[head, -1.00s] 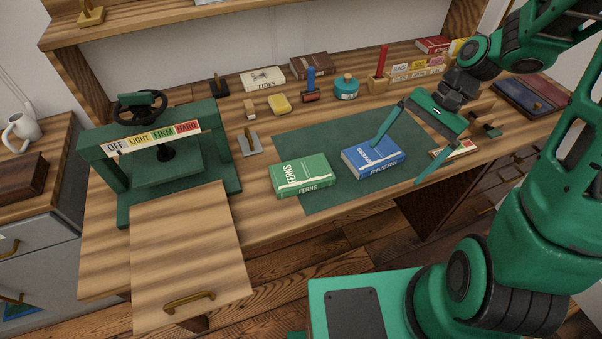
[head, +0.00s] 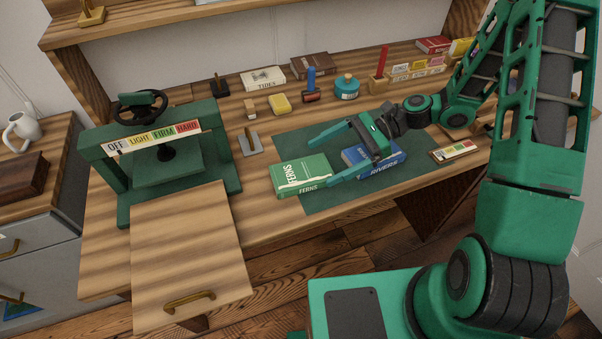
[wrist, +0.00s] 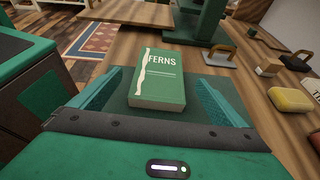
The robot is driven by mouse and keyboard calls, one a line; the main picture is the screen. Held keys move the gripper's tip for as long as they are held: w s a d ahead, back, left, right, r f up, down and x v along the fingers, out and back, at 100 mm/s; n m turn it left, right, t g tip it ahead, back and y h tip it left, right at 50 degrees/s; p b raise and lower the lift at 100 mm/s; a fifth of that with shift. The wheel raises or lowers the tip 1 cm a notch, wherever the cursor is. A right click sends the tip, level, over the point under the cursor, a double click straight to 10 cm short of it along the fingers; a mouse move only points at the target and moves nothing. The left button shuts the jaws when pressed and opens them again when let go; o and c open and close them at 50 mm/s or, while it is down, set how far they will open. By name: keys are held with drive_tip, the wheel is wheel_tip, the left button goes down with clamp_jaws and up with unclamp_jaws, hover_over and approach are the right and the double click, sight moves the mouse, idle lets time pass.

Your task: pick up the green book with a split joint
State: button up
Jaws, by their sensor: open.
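The green book (head: 301,172), titled FERNS, lies flat at the left edge of the dark green mat (head: 322,203). A ragged pale strip runs along its cover near the spine. My gripper (head: 322,160) is open just right of the book, its two fingers pointing toward it.
A green press (head: 160,165) with a dial strip stands at the left. A small colour card (head: 454,151) lies at the right.

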sight(300, 172)
drive_tip(key=shift+x, duration=3.9)
drive_tip(key=shift+c, duration=0.3)
drive_tip(key=c, duration=1.2)
drive_tip(key=shift+r, duration=0.15)
